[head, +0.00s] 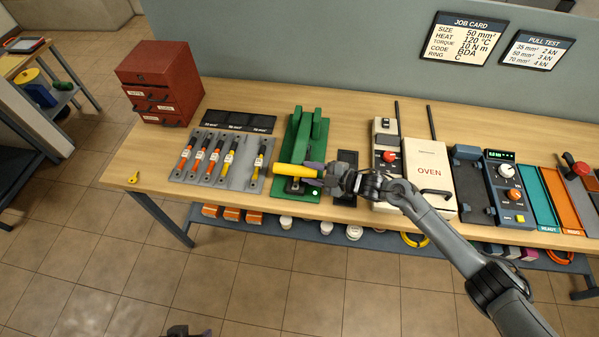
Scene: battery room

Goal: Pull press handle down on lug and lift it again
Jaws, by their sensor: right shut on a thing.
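The green press (306,128) stands on the bench, left of the oven. Its yellow handle (291,171) lies low and roughly level across the front of the press. My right gripper (314,173) is shut on the right end of the yellow handle. The lug is not clear to me; the handle and gripper cover the front of the press. My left gripper (190,331) shows only as a dark part at the bottom edge, and its fingers cannot be made out.
A red drawer cabinet (160,83) stands further left.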

